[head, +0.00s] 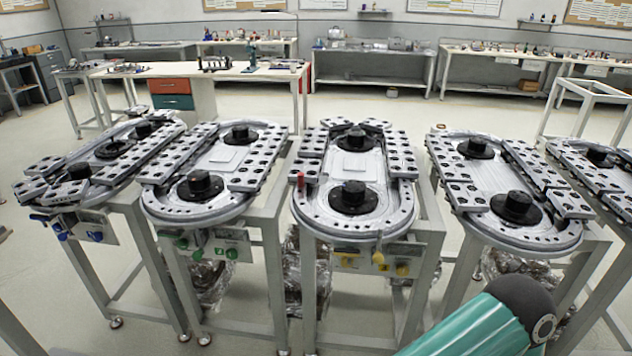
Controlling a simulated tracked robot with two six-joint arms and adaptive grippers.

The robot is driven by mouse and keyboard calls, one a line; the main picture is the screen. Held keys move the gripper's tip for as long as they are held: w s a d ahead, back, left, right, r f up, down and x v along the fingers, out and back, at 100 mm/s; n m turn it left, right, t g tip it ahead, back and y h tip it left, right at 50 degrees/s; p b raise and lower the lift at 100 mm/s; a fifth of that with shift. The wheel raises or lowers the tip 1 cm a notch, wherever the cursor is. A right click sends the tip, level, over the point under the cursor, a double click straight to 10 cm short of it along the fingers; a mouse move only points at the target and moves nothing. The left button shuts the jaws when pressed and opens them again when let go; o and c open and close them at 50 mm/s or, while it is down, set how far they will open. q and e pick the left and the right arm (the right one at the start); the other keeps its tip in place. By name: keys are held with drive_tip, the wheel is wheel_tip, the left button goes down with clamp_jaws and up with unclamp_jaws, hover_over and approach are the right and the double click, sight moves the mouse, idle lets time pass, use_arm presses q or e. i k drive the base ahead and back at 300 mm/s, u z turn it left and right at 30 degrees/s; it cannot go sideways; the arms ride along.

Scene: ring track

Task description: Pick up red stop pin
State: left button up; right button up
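The red stop pin (300,180) is a small upright red peg. It stands at the left edge of the middle ring track (312,222), the one with yellow fittings on its front. No gripper is near it. A teal arm link of mine with a dark rounded joint shows at the bottom right, well below and to the right of the pin. Neither my left nor my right gripper is in the picture.
Several oval ring tracks on metal stands fill the row, including one with green fittings (200,214) and one at the right (530,240). Gaps of floor separate the stands. A white workbench (235,73) stands behind, with benches along the far wall.

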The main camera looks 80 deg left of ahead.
sight(300, 175)
drive_tip(key=z, duration=0.6)
drive_tip(key=i, duration=0.15)
drive_tip(key=u, duration=3)
drive_tip(key=k, duration=1.2)
drive_tip(key=u, duration=1.1)
drive_tip(key=i, duration=1.7)
drive_tip(key=u, duration=0.1)
